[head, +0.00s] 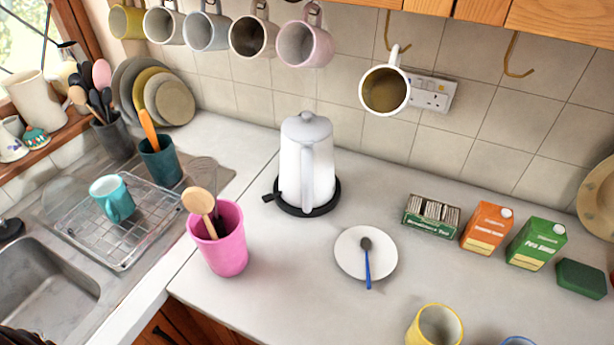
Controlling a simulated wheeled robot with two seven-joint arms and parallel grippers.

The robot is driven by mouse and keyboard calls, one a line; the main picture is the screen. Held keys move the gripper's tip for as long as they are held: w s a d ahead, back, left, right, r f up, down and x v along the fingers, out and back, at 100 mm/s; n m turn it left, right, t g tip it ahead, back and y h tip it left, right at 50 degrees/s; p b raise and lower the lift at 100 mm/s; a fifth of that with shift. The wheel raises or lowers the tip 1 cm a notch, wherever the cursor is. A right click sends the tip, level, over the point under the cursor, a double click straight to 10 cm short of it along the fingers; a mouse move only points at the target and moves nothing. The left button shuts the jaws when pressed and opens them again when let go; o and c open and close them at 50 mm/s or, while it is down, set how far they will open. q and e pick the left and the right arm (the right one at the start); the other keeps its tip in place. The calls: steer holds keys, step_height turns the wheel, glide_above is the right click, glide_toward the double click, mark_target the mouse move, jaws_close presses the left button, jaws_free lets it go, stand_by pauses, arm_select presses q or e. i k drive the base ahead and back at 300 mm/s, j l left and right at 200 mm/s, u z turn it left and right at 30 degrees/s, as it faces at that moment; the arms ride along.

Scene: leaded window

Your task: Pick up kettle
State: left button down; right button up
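A white kettle (295,172) with a grey lid stands upright on its black round base (322,208) on the counter, near the tiled wall. Its handle faces the front. Neither of my grippers can be made out. A dark shape at the bottom left corner is too cut off to identify.
A pink pot of utensils (222,245) stands front left of the kettle. A white plate with a spoon (345,262) lies to its front right. A tea box (430,217) and cartons stand further right. Mugs hang above. A yellow mug (436,326) stands at the front edge.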

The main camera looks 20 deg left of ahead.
mark_target(307, 175)
steer(key=k+l+z, duration=0.2)
steer(key=z, duration=0.2)
steer(key=k+l+z, duration=0.2)
steer(key=z, duration=0.15)
steer(key=l, duration=0.1)
